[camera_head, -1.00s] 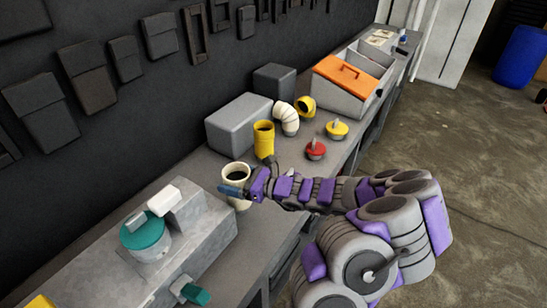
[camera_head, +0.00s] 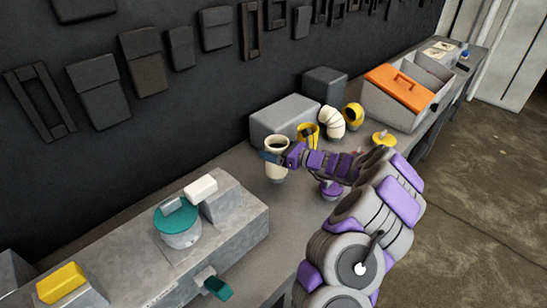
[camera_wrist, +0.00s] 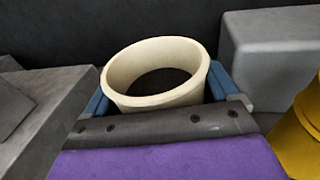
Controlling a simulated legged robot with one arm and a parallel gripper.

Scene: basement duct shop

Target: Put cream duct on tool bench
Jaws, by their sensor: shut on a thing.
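The cream duct (camera_head: 277,146) is a short upright tube with an open, dark top. It is over the bench near the wall in the head view. My gripper (camera_head: 275,158) is shut on it, with blue fingers on either side. In the wrist view the duct's cream rim (camera_wrist: 118,72) fills the middle between the fingers. The duct's lower end is partly hidden, so I cannot tell whether it touches the surface. The grey tool bench (camera_head: 262,197) runs along the dark wall.
A grey box (camera_head: 284,117), yellow duct (camera_head: 308,135), white ribbed elbow (camera_head: 331,122) and yellow elbow (camera_head: 353,115) stand just beyond the duct. An orange-lidded toolbox (camera_head: 402,86) is farther back. A metal machine with a teal knob (camera_head: 178,220) is at front left. Some bench between is clear.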

